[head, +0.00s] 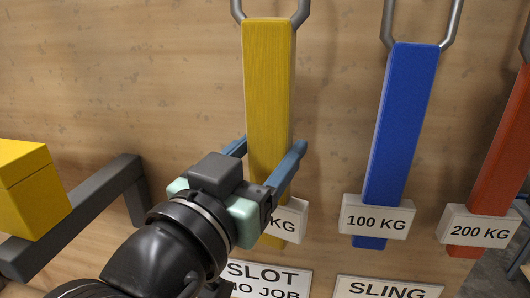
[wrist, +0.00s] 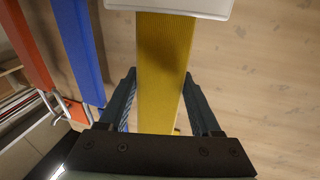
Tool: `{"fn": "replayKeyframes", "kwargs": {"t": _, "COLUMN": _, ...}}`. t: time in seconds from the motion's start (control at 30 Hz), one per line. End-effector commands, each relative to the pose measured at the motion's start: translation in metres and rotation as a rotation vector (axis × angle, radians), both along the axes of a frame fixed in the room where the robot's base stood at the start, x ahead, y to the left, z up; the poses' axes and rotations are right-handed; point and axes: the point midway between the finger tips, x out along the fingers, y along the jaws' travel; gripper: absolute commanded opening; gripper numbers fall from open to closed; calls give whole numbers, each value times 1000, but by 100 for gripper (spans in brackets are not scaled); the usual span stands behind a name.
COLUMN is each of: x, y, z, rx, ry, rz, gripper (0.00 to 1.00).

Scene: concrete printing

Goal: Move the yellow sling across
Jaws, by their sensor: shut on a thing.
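The yellow sling (head: 267,85) hangs upright against the wooden board, its top at a metal loop (head: 240,12). My gripper (head: 268,152) is shut on its lower part, with one blue finger on each side. In the wrist view the yellow sling (wrist: 162,60) runs between the fingers of my gripper (wrist: 160,85). A white label (head: 288,220) on the sling's lower end reads "KG"; my gripper hides its number.
A blue sling (head: 403,120) labelled 100 KG and a red sling (head: 503,160) labelled 200 KG hang to the right. A grey bracket (head: 100,200) with a yellow block (head: 28,190) stands at left. Signs (head: 262,280) sit below.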

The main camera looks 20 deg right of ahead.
Motion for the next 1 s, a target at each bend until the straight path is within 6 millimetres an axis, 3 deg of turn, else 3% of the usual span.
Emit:
{"fn": "replayKeyframes", "kwargs": {"t": 0.57, "x": 27, "y": -20, "z": -1, "rx": 0, "ry": -3, "rz": -1, "gripper": 0}}
{"fn": "replayKeyframes", "kwargs": {"t": 1.0, "x": 38, "y": -26, "z": -15, "rx": -1, "ry": -5, "rz": 0, "gripper": 0}}
